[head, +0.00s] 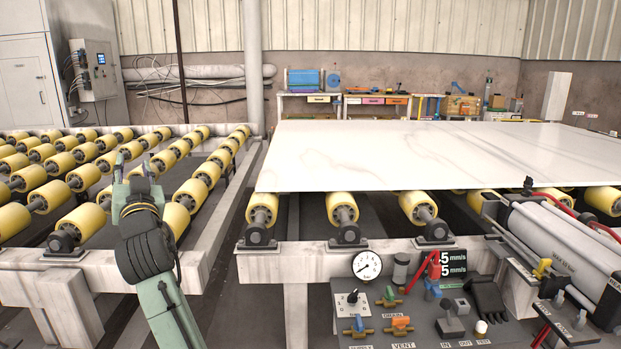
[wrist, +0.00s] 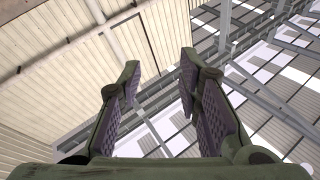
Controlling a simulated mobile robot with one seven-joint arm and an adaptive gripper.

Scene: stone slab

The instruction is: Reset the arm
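My green arm stands at the lower left of the head view. My gripper (head: 132,165) is at its top end, pointing up in front of the yellow rollers on the left. In the wrist view my gripper (wrist: 158,78) is open. Its two padded fingers stand apart with nothing between them. Beyond the fingers the wrist view shows only the corrugated wall (wrist: 50,70) and the roof beams (wrist: 225,30).
A white stone slab (head: 420,155) lies on a roller conveyor (head: 345,208). In front stands a control panel (head: 400,320) with a gauge (head: 366,265), valves and a black glove (head: 487,298). A metal cylinder (head: 560,245) is at right. A roller table (head: 60,200) fills the left.

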